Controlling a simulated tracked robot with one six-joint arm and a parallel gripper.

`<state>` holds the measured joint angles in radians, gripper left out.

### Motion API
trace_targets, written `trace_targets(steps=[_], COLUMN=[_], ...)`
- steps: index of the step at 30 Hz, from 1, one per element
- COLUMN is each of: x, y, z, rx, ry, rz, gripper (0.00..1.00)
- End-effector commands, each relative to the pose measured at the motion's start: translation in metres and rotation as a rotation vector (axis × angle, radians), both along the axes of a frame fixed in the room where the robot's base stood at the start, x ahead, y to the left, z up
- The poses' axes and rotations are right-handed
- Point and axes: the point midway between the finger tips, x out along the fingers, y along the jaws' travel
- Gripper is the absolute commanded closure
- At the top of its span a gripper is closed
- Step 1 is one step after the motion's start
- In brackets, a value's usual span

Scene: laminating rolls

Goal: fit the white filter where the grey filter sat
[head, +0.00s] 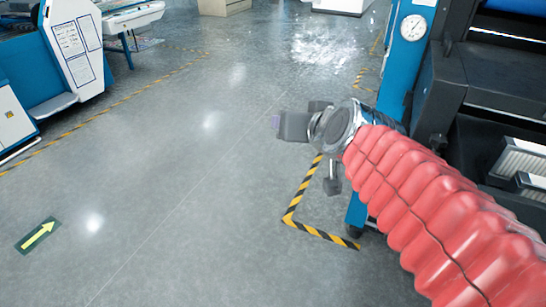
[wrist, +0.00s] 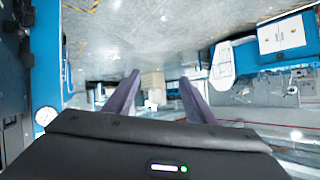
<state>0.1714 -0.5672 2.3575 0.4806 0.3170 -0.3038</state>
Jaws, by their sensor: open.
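My gripper (head: 279,122) is held out over the open floor, left of the machine, in the head view. In the wrist view its two purple fingers (wrist: 158,88) stand well apart with nothing between them. Two pale pleated blocks that look like filters show at the right edge of the head view: an upper one (head: 522,160) and a lower one (head: 531,184), both by the dark machine. I cannot tell which is white and which is grey. My gripper is well away from both.
The dark machine (head: 490,80) with a blue post and round gauge (head: 413,27) stands at the right, close to my red-sleeved arm. A white and blue machine (head: 75,45) stands at the far left. Yellow-black floor tape (head: 320,232) marks a corner; the middle floor is clear.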

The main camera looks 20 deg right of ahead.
Motion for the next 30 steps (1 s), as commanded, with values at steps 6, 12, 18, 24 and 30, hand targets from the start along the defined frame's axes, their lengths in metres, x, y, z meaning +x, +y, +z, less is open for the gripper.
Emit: trace_targets(steps=[6,12,18,24,30], x=[-0.075,-0.141,-0.16,-0.16,-0.16], y=[0.044,0.044,0.039,0.039,0.039], z=[-0.068,-0.113,-0.125,-0.124,-0.124], rx=[-0.059,-0.14,-0.168,-0.167,-0.167], ry=[0.288,0.516,0.583,0.582,0.581], rz=[0.151,0.183,0.175,0.175,0.175], gripper=[0.5,0.5,0.5,0.5,0.5])
